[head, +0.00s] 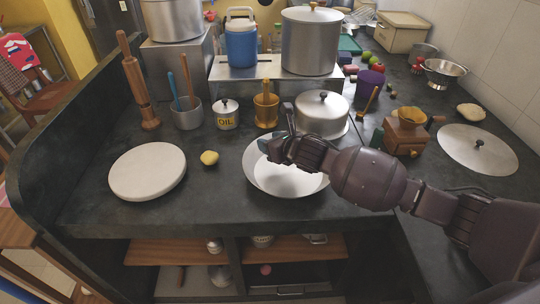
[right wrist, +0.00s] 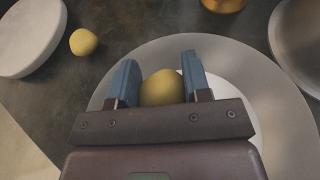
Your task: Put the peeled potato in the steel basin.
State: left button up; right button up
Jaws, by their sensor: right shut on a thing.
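My right gripper (head: 270,146) is over the far left part of the wide steel basin (head: 256,178), which has a pale, bright inside. In the right wrist view, the blue fingers of my right gripper (right wrist: 160,66) are shut on a smooth yellow potato (right wrist: 162,88). The rim of the basin (right wrist: 262,72) shows behind and below them. The held potato is hidden in the head view. A second yellow potato (head: 209,158) lies on the counter left of the basin; it also shows in the right wrist view (right wrist: 83,41). My left gripper is not in view.
A round white board (head: 148,172) lies at the left. A wooden grinder (head: 404,135) and a large lid (head: 478,150) are at the right.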

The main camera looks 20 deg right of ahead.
jog(key=shift+f, duration=0.35)
notch_tip(320, 180, down, 4)
jog(key=shift+f+b, duration=0.1)
jog(key=shift+b, duration=0.45)
jog(key=shift+r, duration=0.2)
jog(key=shift+f, duration=0.25)
jog(key=o, duration=0.8)
